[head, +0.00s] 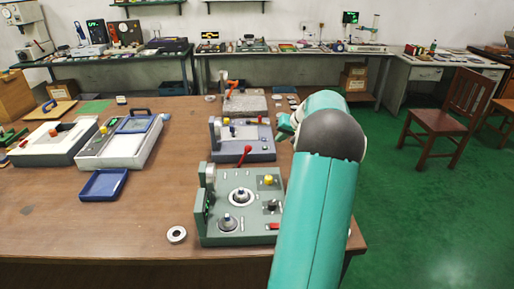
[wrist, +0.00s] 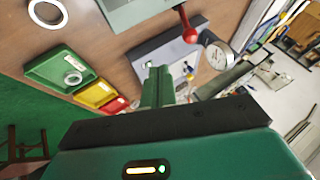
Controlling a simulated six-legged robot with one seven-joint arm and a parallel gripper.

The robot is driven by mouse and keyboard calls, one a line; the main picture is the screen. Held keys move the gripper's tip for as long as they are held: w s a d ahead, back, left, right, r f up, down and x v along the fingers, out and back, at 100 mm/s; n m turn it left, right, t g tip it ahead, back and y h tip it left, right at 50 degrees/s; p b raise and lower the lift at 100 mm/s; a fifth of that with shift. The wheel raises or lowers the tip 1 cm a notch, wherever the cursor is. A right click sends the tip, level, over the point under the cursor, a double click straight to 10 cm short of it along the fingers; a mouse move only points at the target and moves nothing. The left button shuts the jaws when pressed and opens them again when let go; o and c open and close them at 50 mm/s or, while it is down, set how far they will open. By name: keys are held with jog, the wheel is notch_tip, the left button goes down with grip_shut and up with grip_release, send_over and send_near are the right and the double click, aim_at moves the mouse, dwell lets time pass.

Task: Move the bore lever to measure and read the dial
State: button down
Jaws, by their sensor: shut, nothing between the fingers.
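The green measuring fixture (head: 240,205) stands at the front of the table in the head view, with two round seats, a yellow knob and a green-lit display on its left side. A red-knobbed lever (head: 245,153) rises at its back edge; it also shows in the wrist view (wrist: 186,25). Behind it stands a blue-grey fixture (head: 243,148). A round dial (wrist: 219,55) shows beside that fixture in the wrist view; its reading is too small to tell. My gripper (head: 284,123) is shut and empty, at the blue-grey fixture's right end, apart from the red lever.
A loose bearing ring (head: 176,235) lies left of the green fixture. Green (wrist: 55,68), yellow (wrist: 97,93) and red (wrist: 116,106) trays show in the wrist view; the green one holds a ring. A blue tray (head: 103,184) and a white case (head: 122,140) stand left. The front-left table is clear.

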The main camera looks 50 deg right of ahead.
jog(key=shift+f, duration=0.1)
jog(key=w+a+f, duration=0.1)
jog(key=w+f, duration=0.6)
jog(key=w, duration=0.2)
jog(key=shift+w+a+f, duration=0.15)
jog(key=shift+w+a, duration=0.1)
jog(key=shift+a, duration=0.05)
dwell(0.4)
jog(key=w+a+r+n+g+h, duration=0.2)
jog(key=w+a+g+h, duration=0.3)
jog(key=w+a, duration=0.4)
jog(key=shift+w+g, duration=0.65)
jog(key=shift+g, duration=0.05)
jog(key=shift+w+a, duration=0.1)
jog(key=shift+a, duration=0.05)
dwell(0.5)
